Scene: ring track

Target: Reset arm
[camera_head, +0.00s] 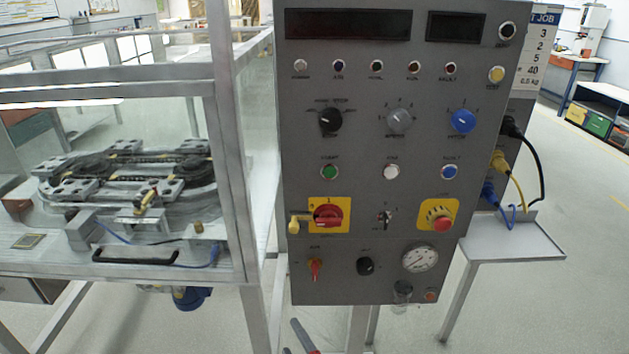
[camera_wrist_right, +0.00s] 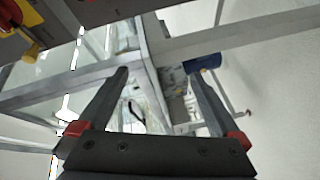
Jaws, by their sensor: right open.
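My right gripper (camera_head: 303,337) shows at the bottom edge of the head view, below the control panel, as a grey finger with a red part. In the right wrist view my right gripper (camera_wrist_right: 160,75) has its two dark fingers spread wide, with nothing between them. It is apart from the grey control panel (camera_head: 345,255). Most of my right arm is out of the picture. My left gripper is not in view.
A glass-walled metal frame (camera_head: 232,170) encloses a ring track (camera_head: 125,175) at left. The panel carries a red rotary switch (camera_head: 328,213), a red stop button (camera_head: 442,223), knobs and a gauge (camera_head: 420,258). A small shelf (camera_head: 515,245) stands right. Floor beyond is clear.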

